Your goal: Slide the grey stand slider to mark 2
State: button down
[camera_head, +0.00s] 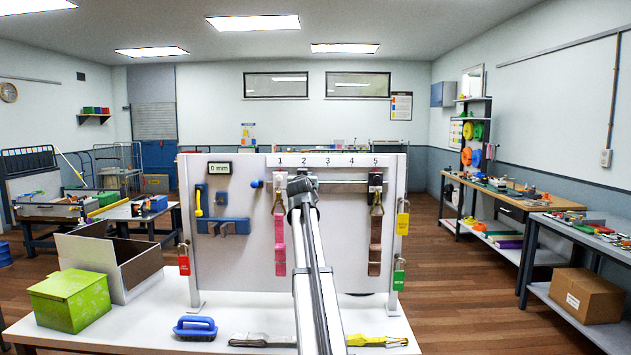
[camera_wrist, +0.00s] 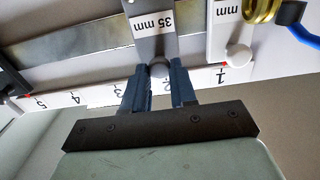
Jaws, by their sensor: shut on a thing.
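My gripper (camera_wrist: 158,74) is shut on the round knob of the grey stand slider (camera_wrist: 150,43), which has a "35 mm" label. The slider sits on the metal rail (camera_wrist: 85,42). The numbered scale (camera_wrist: 70,99) reads 1 at right to 5 at left in the wrist view, where my fingers cover mark 2. The slider is between marks 1 and 3, around mark 2; its exact alignment is hidden. In the head view my gripper (camera_head: 301,184) is just below mark 2 (camera_head: 304,162) and hides the slider.
A white slider (camera_wrist: 232,30) with a pink strap (camera_head: 280,245) is at mark 1, close beside the grey one. A dark slider (camera_head: 375,181) with a brown strap (camera_head: 375,250) is at mark 5. The rail between my gripper and mark 5 looks clear.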

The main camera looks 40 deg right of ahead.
jog(key=shift+w+a, duration=0.1)
jog(key=c, duration=0.9)
grip_release()
jog(key=v, duration=1.4)
